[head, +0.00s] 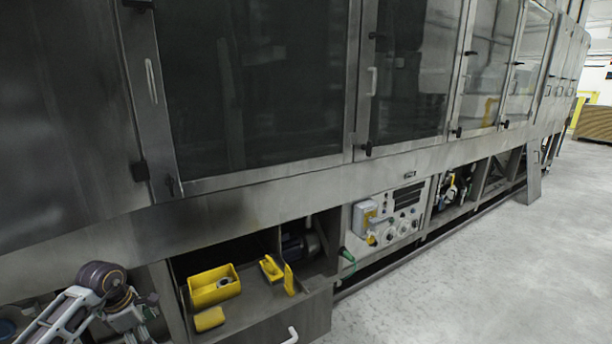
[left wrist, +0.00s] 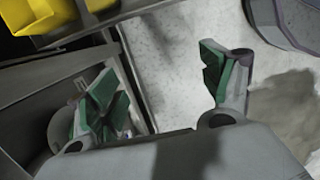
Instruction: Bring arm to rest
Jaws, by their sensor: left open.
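My left arm (head: 66,318) comes in at the lower left of the head view, beside the front of the washer (head: 240,170). Its fingers are not clear there. In the left wrist view my left gripper (left wrist: 160,85) is open, with its green-padded fingers spread wide and nothing between them. Pale floor shows behind the gap. My right gripper is in neither view.
An open drawer (head: 262,318) juts from the washer near my left arm. It holds a yellow bin (head: 212,291) and other yellow pieces (head: 272,268). A control panel (head: 392,215) is further right. The floor (head: 490,270) at right is clear.

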